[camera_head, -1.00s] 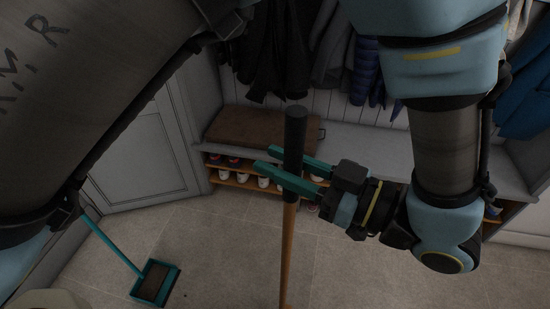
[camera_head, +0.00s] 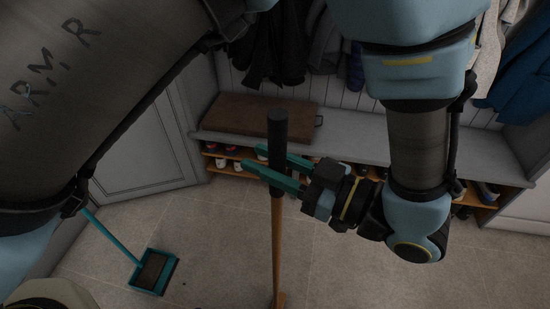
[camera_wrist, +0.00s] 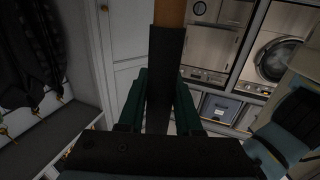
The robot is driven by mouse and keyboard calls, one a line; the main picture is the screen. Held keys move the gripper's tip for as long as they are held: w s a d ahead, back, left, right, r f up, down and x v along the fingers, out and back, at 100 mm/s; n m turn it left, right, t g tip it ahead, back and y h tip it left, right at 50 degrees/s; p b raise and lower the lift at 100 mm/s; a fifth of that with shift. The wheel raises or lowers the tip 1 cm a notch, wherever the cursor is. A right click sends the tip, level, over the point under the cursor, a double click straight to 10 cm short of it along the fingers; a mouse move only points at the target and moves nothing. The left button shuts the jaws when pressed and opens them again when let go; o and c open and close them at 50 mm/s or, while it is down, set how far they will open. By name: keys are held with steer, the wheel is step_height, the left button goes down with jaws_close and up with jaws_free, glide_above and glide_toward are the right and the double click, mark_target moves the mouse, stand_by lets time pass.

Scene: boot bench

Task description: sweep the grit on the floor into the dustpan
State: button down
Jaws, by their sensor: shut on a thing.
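My gripper (camera_head: 277,177) is shut on the black grip of an upright broom with a wooden handle (camera_head: 278,240). The black grip also shows between the green fingers in the wrist view (camera_wrist: 164,80). The broom's lower end reaches the bottom edge of the head view, where a bit of its wooden head shows; its bristles are out of view. A teal dustpan (camera_head: 170,278) with a long teal handle lies on the floor at the lower left, apart from the broom. A tiny dark speck (camera_head: 184,284) beside the dustpan may be grit; I cannot tell.
A grey bench (camera_head: 360,145) with shoes on shelves beneath stands along the back wall. A brown case (camera_head: 245,113) lies on it and coats hang above. A grey cabinet door (camera_head: 140,150) stands at left. The tiled floor (camera_head: 370,280) at right is clear.

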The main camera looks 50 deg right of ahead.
steer(key=w+a+y, duration=0.1)
steer(key=w+a, duration=0.6)
steer(key=w, duration=1.1)
steer(key=w+a+n+b, duration=0.1)
steer(key=w+a, duration=0.5)
steer(key=w, duration=1.2)
steer(key=w+a+y, duration=0.1)
steer(key=w+a, duration=0.6)
steer(key=w, duration=1.2)
steer(key=s+d+r+p, duration=0.1)
steer(key=s+r+p, duration=0.1)
steer(key=s+r, duration=0.2)
steer(key=shift+d+r+p, duration=0.3)
steer(key=shift+d, duration=0.05)
steer(key=shift+s+d, duration=0.1)
